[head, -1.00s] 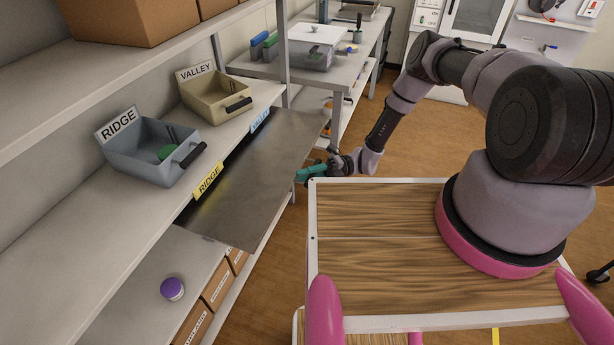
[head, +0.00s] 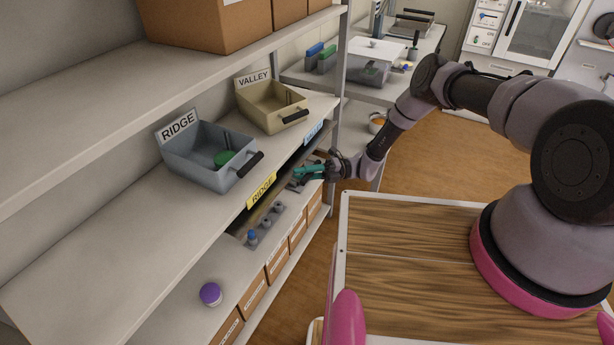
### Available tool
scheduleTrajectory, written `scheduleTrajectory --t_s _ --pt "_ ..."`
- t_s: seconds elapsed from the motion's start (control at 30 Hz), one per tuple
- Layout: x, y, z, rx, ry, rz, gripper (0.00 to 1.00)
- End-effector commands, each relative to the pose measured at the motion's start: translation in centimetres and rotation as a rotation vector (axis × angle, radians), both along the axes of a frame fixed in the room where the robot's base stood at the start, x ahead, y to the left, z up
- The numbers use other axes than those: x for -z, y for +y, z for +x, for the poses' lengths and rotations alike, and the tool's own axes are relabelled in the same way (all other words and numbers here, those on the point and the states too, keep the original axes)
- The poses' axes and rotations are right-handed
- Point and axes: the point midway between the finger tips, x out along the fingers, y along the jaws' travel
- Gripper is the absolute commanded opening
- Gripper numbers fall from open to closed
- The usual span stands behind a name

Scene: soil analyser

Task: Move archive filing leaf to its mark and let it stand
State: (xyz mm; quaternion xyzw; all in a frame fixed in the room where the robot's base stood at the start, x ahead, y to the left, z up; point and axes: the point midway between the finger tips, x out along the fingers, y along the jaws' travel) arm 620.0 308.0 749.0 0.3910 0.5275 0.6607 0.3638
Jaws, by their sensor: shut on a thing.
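The archive filing leaf (head: 267,208) is a dull metal sheet under the middle shelf. Only a narrow strip of it shows below the shelf edge; the rest is hidden. My gripper (head: 303,173), with teal fingers, is at the leaf's outer edge near its far end and is shut on it. The exact grip is too small to make out. A yellow RIDGE label (head: 261,190) and a blue VALLEY label (head: 313,132) sit on the shelf edge above the leaf. I cannot tell where the leaf's mark is.
A grey-blue RIDGE bin (head: 200,165) and a beige VALLEY bin (head: 268,112) stand on the middle shelf. My wooden deck is at the right.

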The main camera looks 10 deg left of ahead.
Motion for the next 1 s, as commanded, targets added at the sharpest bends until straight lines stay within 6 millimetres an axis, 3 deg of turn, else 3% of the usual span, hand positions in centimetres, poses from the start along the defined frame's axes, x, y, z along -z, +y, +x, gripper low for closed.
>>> scheduleTrajectory --t_s 0.03,0.23,0.27,0.3,0.67,1.0 --pt "-0.8 0.4 0.5 0.008 0.004 0.015 0.00" --pt "-0.8 0.3 0.5 0.009 0.003 0.015 0.00" --pt "-0.8 0.3 0.5 0.009 0.003 0.015 0.43" --pt "-0.7 0.3 0.5 0.008 0.003 0.014 0.54" --pt "-0.3 -0.2 0.4 0.004 0.003 0.007 0.54" --pt "0.6 -5.6 3.0 0.007 0.002 0.008 0.54"
